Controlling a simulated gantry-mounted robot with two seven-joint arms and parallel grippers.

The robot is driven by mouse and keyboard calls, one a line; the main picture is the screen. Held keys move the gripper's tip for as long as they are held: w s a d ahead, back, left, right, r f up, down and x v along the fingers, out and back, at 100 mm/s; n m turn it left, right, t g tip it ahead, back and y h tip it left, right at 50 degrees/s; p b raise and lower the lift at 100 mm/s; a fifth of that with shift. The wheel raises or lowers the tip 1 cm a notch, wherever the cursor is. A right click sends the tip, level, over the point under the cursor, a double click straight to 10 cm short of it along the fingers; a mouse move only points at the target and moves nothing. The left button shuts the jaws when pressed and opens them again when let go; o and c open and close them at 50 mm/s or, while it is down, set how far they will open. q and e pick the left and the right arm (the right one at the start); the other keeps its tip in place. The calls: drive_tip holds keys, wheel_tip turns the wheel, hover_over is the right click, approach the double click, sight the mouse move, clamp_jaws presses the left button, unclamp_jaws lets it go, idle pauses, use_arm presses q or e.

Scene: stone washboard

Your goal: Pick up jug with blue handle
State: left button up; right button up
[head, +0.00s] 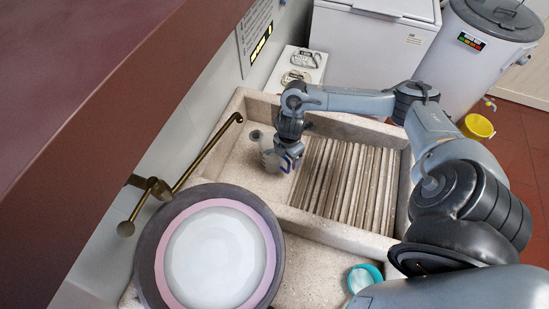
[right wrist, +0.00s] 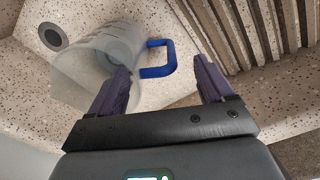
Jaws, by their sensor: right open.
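The clear jug with a blue handle (right wrist: 98,62) lies in the stone washboard's basin in the right wrist view, seemingly tipped on its side. Its blue handle (right wrist: 158,60) points to the right, just beyond and between my fingertips. My right gripper (right wrist: 165,75) is open, with the left finger close to or over the jug's body and the right finger clear of the handle. In the head view the right gripper (head: 284,160) is down in the basin, and the jug (head: 270,158) is mostly hidden by it. A bit of the blue handle (head: 288,163) shows. My left gripper is not in view.
The ribbed washboard (head: 345,185) lies right of the jug, within the stone sink's raised rim (head: 340,236). A brass tap (head: 207,152) reaches over the left side. A round basin with a pink ring (head: 160,255) and a turquoise-rimmed container (head: 377,272) are in front.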

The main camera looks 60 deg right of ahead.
sight(286, 158)
drive_tip(key=shift+w+f+b, duration=0.1)
drive_tip(key=shift+f+b, duration=0.25)
drive_tip(key=shift+f, duration=1.45)
drive_tip(key=shift+c, duration=0.2)
clamp_jaws()
drive_tip(key=shift+r, duration=0.2)
